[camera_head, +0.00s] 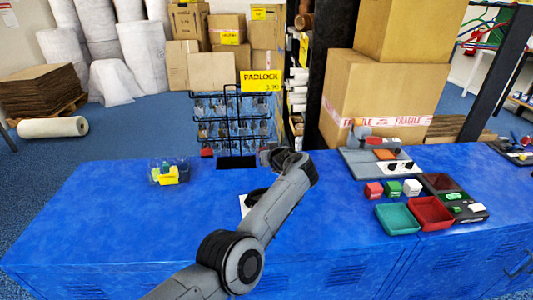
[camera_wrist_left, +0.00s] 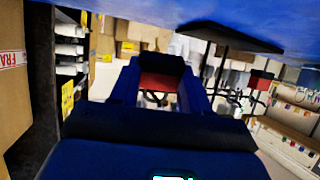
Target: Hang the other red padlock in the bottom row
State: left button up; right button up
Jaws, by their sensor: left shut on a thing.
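My left gripper (camera_wrist_left: 158,76) is shut on a red padlock (camera_wrist_left: 157,84) in the left wrist view, which looks upside down. In the head view, my left arm reaches from the bottom to near the right side of the rack, and its wrist hides the fingers and held padlock. The black wire rack (camera_head: 236,108) stands on the blue table with rows of mostly grey padlocks. A red padlock (camera_head: 207,151) hangs at the rack's bottom left; a red one also shows in the wrist view (camera_wrist_left: 266,75). My right gripper is not in view.
A yellow padlock sign (camera_head: 261,81) tops the rack. A clear tray (camera_head: 154,175) with yellow items stands left. A grey device (camera_head: 382,158), green tray (camera_head: 397,219) and red tray (camera_head: 429,213) stand right. The front left of the table is clear.

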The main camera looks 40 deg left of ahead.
pick_arm(q)
jog(key=o, duration=1.2)
jog(key=shift+d, duration=0.1)
